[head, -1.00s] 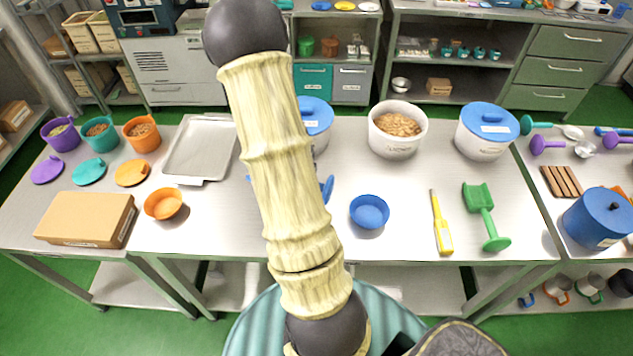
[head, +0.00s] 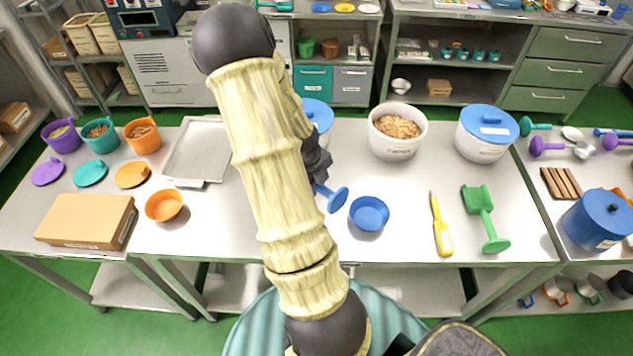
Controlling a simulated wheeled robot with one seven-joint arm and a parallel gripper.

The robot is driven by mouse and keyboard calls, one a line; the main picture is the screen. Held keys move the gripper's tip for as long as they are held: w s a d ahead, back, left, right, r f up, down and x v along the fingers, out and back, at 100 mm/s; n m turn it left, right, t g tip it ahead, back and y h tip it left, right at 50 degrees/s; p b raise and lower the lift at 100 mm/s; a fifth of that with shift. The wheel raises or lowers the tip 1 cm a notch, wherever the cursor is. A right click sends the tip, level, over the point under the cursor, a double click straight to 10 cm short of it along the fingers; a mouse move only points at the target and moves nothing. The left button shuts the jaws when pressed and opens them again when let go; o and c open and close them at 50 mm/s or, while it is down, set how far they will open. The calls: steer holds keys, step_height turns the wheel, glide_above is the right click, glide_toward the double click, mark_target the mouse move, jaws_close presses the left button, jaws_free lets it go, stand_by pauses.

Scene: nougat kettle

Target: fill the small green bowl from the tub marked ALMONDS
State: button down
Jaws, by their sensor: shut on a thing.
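My gripper (head: 317,170) shows only in part as a dark shape beside my pale arm. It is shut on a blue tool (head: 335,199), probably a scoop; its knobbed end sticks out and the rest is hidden. I see no small green bowl on the bench; my arm hides part of it. A small blue bowl (head: 369,214) stands just right of the tool, and an orange bowl (head: 164,205) stands farther left. An open white tub (head: 397,148) holds tan pieces that look like nuts. Its label is too small to read.
White tubs with blue lids stand behind my arm (head: 318,112) and at right (head: 485,135). A yellow-handled tool (head: 441,228) and a green scoop (head: 482,205) lie at front right. A metal tray (head: 198,155) and cardboard box (head: 88,220) are at left.

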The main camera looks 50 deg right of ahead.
steer(key=shift+w+f+g+p, duration=0.15)
steer(key=shift+f+g+p, duration=0.45)
steer(key=shift+p, duration=0.2)
steer(key=shift+w+r+g+p, duration=0.55)
steer(key=shift+g+p, duration=0.45)
steer(key=shift+p, duration=1.5)
steer(key=shift+w+r+p, duration=0.2)
steer(key=shift+r+p, duration=0.05)
steer(key=shift+p, duration=0.25)
steer(key=shift+w+r+g+p, duration=0.3)
steer(key=shift+g+p, duration=0.1)
steer(key=shift+p, duration=0.25)
steer(key=shift+w, duration=0.1)
steer(key=shift+w+r+n+g+p, duration=0.15)
steer(key=shift+w+r+g+p, duration=0.3)
steer(key=shift+w+g, duration=0.2)
steer(key=shift+w+r+n+g+p, duration=0.15)
steer(key=shift+w+r+g+p, duration=0.3)
steer(key=shift+w+g, duration=0.15)
